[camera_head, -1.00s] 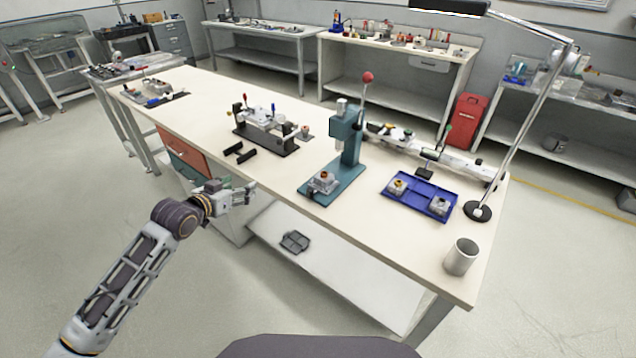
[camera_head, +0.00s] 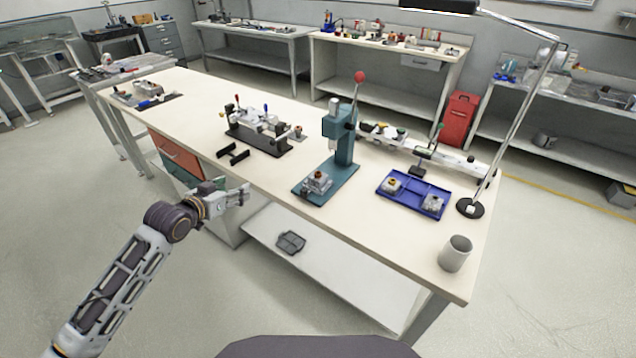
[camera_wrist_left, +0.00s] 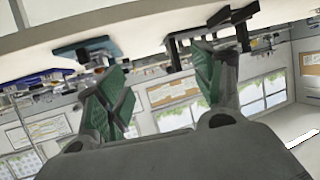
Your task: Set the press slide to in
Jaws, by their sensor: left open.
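A teal press (camera_head: 338,150) with a red-knobbed lever stands upright on the bench's front half. A small grey block with an orange-brown top (camera_head: 317,182) sits at the front of its base; I cannot tell the slide's position. My left gripper (camera_head: 246,194) is in front of the bench's front edge, left of the press and apart from it. In the left wrist view its two green-padded fingers (camera_wrist_left: 160,92) are spread with nothing between them. The press base (camera_wrist_left: 88,50) appears there beyond the left finger. My right gripper is not in view.
A blue tray (camera_head: 412,196) with two small blocks lies right of the press. A grey cup (camera_head: 455,253) and a lamp base (camera_head: 470,208) stand near the bench's right end. A black fixture (camera_head: 256,135) and black brackets (camera_head: 232,154) lie to the left. Bench top between is bare.

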